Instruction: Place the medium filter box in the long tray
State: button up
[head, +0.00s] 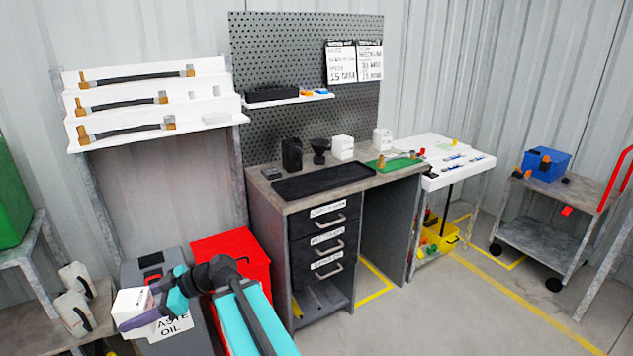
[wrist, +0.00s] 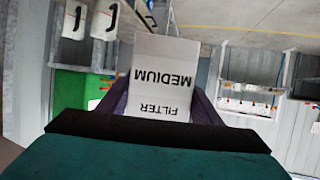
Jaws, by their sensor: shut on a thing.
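The medium filter box (wrist: 163,80) is white, with "MEDIUM FILTER" printed upside down in the wrist view. My gripper (wrist: 163,108) is shut on it, one purple finger on each side. In the head view the box (head: 131,303) is held at the lower left, in front of the waste oil bin, and my gripper (head: 140,312) partly covers it. The long tray (head: 325,181) is black, shallow and looks empty. It lies on the workbench top, well to the right of and beyond my gripper.
Two white boxes (head: 343,147) and (head: 382,139), a black container (head: 292,155) and a black funnel-like item (head: 320,149) stand behind the tray. A green mat (head: 394,162) lies right of it. A red bin (head: 232,258) and waste oil bin (head: 170,330) stand near my arm.

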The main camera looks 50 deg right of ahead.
aim_at(291, 190)
jog(key=u, duration=0.05)
jog(key=i, duration=1)
jog(key=z, duration=0.05)
